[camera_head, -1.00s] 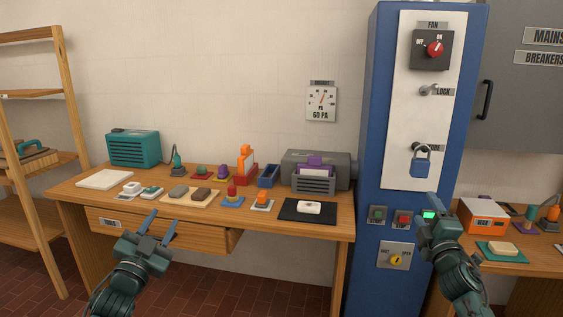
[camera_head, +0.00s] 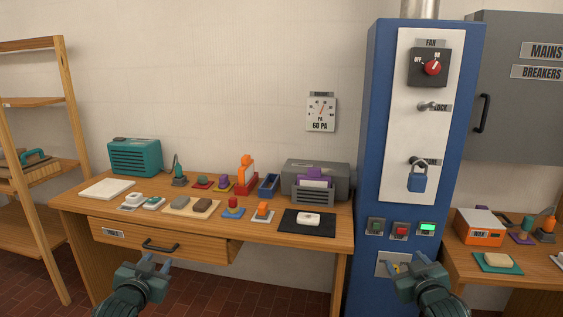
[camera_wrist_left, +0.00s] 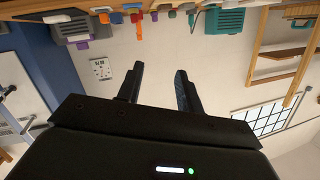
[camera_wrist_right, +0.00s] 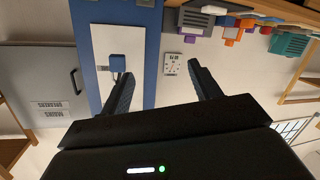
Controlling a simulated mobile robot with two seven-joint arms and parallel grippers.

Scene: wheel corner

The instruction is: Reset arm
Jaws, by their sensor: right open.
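My left gripper (camera_head: 157,262) is low in front of the wooden bench, below its drawer. Its two fingers stand apart with nothing between them, as the left wrist view (camera_wrist_left: 160,68) shows. My right gripper (camera_head: 405,262) is low in front of the blue cabinet (camera_head: 378,150) and partly covers the small key-switch panel (camera_head: 381,268) there. Its fingers are apart and empty, as the right wrist view (camera_wrist_right: 160,68) also shows. Neither gripper holds anything.
The bench (camera_head: 70,197) carries several small blocks and tools, a teal box (camera_head: 135,157) and a grey machine (camera_head: 330,176). Its drawer (camera_head: 190,245) looks slightly pulled out. A blue padlock (camera_head: 417,178) hangs on the cabinet. A second bench (camera_head: 465,258) stands at the right, a wooden shelf (camera_head: 35,103) at the left.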

